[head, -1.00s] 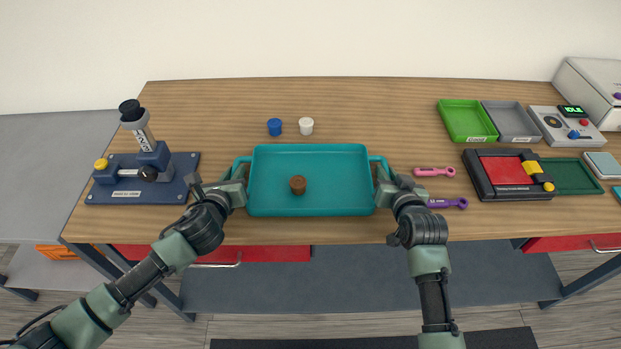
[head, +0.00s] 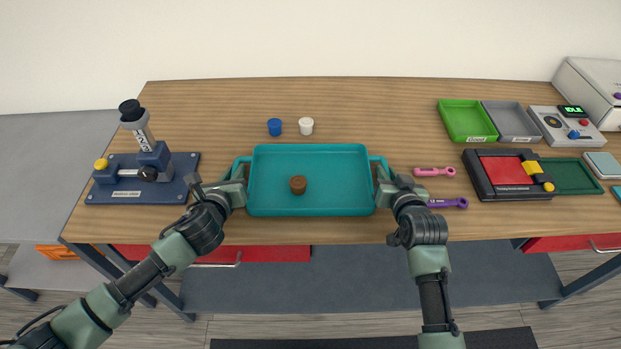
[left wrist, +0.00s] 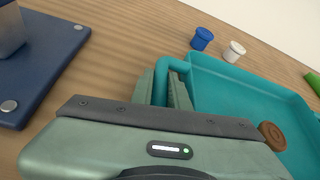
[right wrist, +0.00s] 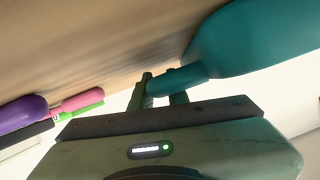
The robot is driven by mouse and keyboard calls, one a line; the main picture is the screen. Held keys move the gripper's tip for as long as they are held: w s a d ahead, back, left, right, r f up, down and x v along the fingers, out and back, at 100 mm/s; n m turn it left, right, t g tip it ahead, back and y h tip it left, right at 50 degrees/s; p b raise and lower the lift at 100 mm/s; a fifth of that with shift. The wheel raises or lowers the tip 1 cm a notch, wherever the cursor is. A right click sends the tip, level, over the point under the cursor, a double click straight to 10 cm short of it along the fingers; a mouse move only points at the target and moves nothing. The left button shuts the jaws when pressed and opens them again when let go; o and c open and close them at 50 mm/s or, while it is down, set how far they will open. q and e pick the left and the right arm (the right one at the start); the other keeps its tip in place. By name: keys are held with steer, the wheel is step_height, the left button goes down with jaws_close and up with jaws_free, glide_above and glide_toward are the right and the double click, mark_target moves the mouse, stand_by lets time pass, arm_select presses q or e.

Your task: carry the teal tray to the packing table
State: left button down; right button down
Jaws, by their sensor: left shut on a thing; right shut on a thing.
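The teal tray (head: 335,180) lies at the middle of the wooden workbench's front part, with a brown round piece (head: 298,185) inside it, left of its centre. My left gripper (head: 237,183) is shut on the tray's left handle; the left wrist view shows its fingers (left wrist: 168,90) on either side of the teal handle. My right gripper (head: 384,183) is shut on the right handle, which shows between its fingers (right wrist: 163,88) in the right wrist view. I cannot tell whether the tray touches the bench. I cannot tell which surface is the packing table.
A blue press (head: 150,175) stands to the left. Blue (head: 274,127) and white (head: 306,126) cups sit behind the tray. Pink (head: 434,171) and purple (head: 450,203) tools lie close to my right gripper. Green (head: 467,121) and grey (head: 512,122) bins stand further right.

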arm_select(q)
steer(key=shift+r, duration=0.1)
arm_select(e)
steer(key=shift+r, duration=0.1)
